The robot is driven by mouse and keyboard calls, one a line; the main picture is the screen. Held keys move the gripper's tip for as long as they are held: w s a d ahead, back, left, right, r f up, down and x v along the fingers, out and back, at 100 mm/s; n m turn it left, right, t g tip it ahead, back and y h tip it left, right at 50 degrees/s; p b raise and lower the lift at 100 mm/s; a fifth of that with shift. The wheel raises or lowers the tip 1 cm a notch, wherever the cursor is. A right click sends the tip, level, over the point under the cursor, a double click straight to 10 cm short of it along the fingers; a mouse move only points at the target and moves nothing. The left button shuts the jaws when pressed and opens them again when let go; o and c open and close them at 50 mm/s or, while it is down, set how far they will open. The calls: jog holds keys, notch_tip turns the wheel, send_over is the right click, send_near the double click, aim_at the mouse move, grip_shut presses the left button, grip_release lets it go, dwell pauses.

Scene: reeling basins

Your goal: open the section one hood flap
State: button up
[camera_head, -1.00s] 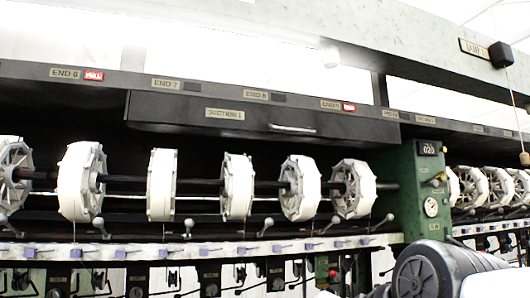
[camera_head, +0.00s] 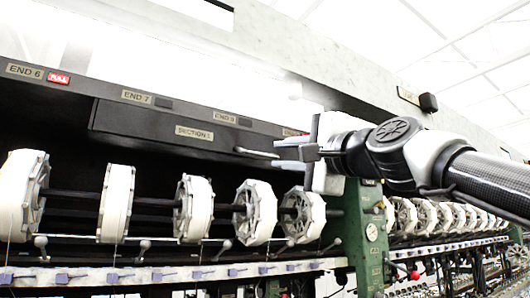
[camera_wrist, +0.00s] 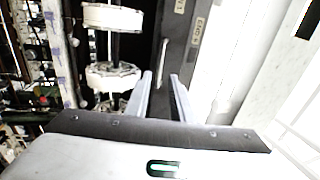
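The section one hood flap (camera_head: 130,122) is a dark panel labelled SECTION 1 under the hood's front rail, and it hangs shut. Its pale bar handle (camera_head: 254,153) is near the flap's lower right end. My gripper (camera_head: 282,148) is just right of the handle, fingers pointing left towards it. In the wrist view the two fingers (camera_wrist: 162,76) are apart with nothing gripped. The handle (camera_wrist: 162,62) shows just beyond the fingertips, roughly in line with the gap. I cannot tell whether the fingertips touch it.
White reels (camera_head: 193,208) stand in a row on a shaft below the flap. A green post (camera_head: 364,235) stands to the right, below my arm. The rail carries END labels and a red PULL tag (camera_head: 59,79). Free air lies in front of the hood.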

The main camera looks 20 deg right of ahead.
aim_at(263, 155)
jog(key=shift+p+x, duration=2.1)
jog(key=shift+x, duration=2.55)
grip_shut()
jog(key=shift+s+r, duration=0.1)
jog(key=shift+r, duration=0.05)
